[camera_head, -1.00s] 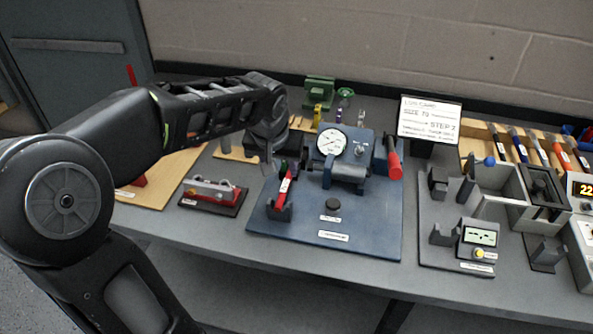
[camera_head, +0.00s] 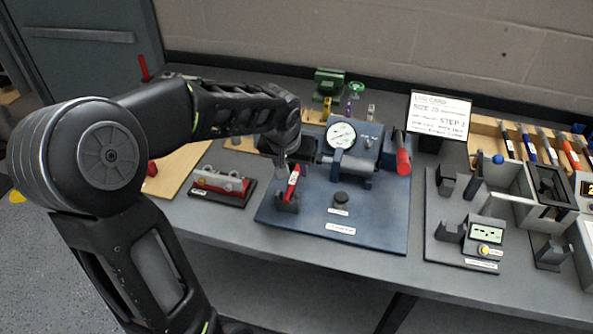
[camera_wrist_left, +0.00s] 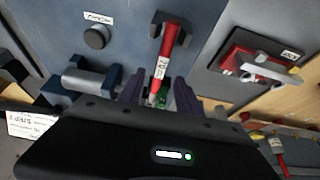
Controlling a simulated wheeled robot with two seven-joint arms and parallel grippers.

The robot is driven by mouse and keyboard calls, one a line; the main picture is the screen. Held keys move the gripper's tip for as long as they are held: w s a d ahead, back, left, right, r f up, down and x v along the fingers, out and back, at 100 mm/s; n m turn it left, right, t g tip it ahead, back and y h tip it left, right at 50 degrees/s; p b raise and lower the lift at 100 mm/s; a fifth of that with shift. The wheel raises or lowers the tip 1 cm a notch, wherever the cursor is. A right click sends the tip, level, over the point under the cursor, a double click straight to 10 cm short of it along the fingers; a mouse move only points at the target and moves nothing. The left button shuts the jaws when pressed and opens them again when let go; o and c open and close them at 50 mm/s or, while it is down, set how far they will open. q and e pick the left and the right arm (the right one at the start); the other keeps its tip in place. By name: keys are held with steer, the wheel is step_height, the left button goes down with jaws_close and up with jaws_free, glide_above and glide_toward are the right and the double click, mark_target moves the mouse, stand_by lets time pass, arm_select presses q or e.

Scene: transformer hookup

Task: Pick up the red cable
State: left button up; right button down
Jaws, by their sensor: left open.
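The red cable (camera_head: 291,187) is a short red rod with a white label. It rests tilted in a small dark holder (camera_head: 287,203) on the left part of the blue base plate. In the left wrist view the red cable (camera_wrist_left: 167,45) points from the holder towards the gripper. My left gripper (camera_head: 282,168) is at the cable's upper end, open. In the wrist view its dark fingers (camera_wrist_left: 157,92) stand on either side of the cable's near end, and I cannot tell whether they touch it. My right gripper is not in view.
The blue plate (camera_head: 375,232) carries a round gauge (camera_head: 341,134), a dark knob and a red-handled lever (camera_head: 403,158). A red device (camera_head: 222,184) sits left of it. A grey fixture with a green display (camera_head: 487,233) stands right. A sign (camera_head: 440,115) stands behind.

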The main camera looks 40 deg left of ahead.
mark_target(295, 175)
arm_select(q)
steer(key=x, duration=0.3)
steer(key=shift+w+f, duration=0.1)
steer(key=shift+f, duration=0.1)
steer(key=shift+c, duration=0.4)
jaws_close()
stand_by(1.2)
